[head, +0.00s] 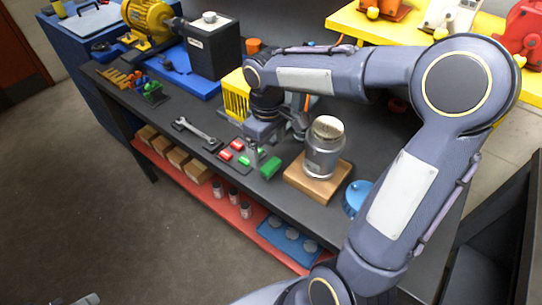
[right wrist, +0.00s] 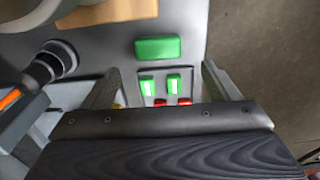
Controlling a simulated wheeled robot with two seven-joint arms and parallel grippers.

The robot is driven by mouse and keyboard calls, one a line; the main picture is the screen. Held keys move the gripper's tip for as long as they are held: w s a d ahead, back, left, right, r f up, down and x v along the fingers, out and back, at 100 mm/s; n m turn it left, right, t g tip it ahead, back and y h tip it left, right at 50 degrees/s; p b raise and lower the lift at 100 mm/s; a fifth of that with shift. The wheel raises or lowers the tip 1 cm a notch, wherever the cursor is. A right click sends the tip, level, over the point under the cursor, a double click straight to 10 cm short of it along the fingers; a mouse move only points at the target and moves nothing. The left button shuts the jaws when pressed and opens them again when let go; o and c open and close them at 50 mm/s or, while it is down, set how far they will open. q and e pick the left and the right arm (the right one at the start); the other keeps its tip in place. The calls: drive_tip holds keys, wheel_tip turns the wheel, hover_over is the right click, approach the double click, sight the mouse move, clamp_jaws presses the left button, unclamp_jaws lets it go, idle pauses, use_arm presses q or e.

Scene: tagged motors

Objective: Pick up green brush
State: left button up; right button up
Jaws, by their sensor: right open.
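Two small green pieces with white labels lie side by side on a small dark plate; one (head: 258,152) shows in the head view, and both, left (right wrist: 147,87) and right (right wrist: 173,86), show in the right wrist view. A larger plain green block (head: 271,166) lies beside them, also in the right wrist view (right wrist: 158,49). I cannot tell for sure which is the green brush. My right gripper (head: 268,143) is open above them; in the right wrist view its fingers (right wrist: 160,85) stand either side of the labelled pieces, holding nothing. My left gripper is not in view.
Red pieces (head: 225,155) lie on the same plate. A silver canister (head: 324,150) stands on a wooden block (head: 308,186), close right. A wrench (head: 194,132) lies to the left, a yellow crate (head: 236,95) behind. The dark bench's (head: 300,222) front edge is near.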

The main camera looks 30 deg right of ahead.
sight(271, 164)
drive_tip(key=shift+s+f, duration=0.3)
drive_tip(key=shift+f, duration=0.65)
drive_tip(key=f, duration=0.5)
drive_tip(key=shift+d, duration=0.25)
drive_tip(key=c, duration=1.1)
